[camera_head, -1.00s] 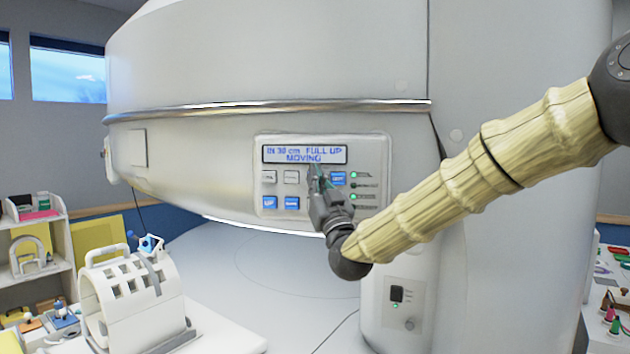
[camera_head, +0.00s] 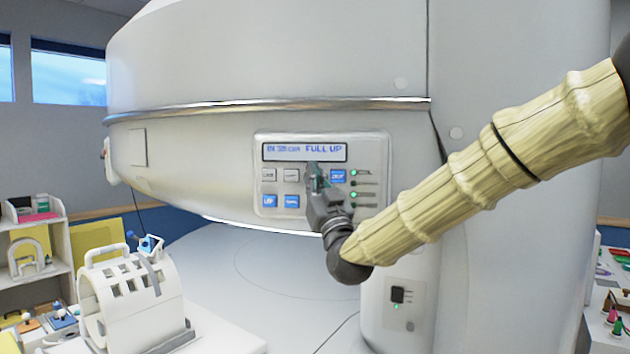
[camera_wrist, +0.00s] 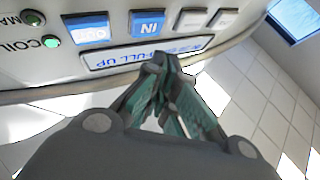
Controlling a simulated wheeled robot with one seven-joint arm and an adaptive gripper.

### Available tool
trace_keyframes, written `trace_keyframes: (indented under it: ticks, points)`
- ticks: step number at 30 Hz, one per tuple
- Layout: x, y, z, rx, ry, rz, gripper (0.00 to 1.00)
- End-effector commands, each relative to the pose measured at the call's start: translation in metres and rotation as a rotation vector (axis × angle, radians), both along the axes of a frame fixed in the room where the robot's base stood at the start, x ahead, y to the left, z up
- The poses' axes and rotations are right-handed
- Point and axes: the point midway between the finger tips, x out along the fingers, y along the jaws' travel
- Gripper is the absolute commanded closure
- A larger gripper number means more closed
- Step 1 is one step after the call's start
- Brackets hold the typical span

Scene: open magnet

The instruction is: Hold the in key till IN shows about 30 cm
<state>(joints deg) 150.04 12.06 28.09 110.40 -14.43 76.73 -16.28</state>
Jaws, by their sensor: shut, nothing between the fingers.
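The control panel (camera_head: 376,150) is on the machine's front. Its display (camera_head: 304,152) shows FULL UP; the IN figure beside it is too blurred to read for certain. The blue IN key (camera_wrist: 148,22) shows in the wrist view, between the blue OUT key (camera_wrist: 87,28) and a grey key (camera_wrist: 190,18). In the head view my gripper hides the IN key; the OUT key (camera_head: 338,177) shows to its right. My gripper (camera_head: 314,170) is shut and empty. In the wrist view its tips overlap the display (camera_wrist: 110,62), close to the IN key. I cannot tell whether they touch the panel.
Blue keys (camera_head: 269,201) and (camera_head: 291,201) sit in the lower row. Green lights (camera_head: 354,173) line the panel's right. A metal rail (camera_head: 270,106) runs above. A white coil (camera_head: 125,295) stands on the table at lower left.

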Motion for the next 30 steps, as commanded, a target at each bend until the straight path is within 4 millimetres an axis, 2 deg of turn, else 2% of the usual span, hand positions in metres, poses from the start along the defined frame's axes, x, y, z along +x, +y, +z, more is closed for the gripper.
trace_keyframes:
  ticks: [12, 23, 26, 29, 30]
  points:
    - [-0.031, 0.005, -0.001, 0.0, 0.0, 0.0, 1.0]
    - [-0.032, 0.005, -0.002, -0.001, 0.003, -0.001, 1.0]
    - [-0.028, 0.004, -0.017, -0.006, 0.029, -0.001, 1.0]
    - [-0.019, 0.002, -0.052, -0.021, 0.092, -0.002, 1.0]
    - [-0.015, 0.001, -0.072, -0.029, 0.127, -0.002, 1.0]
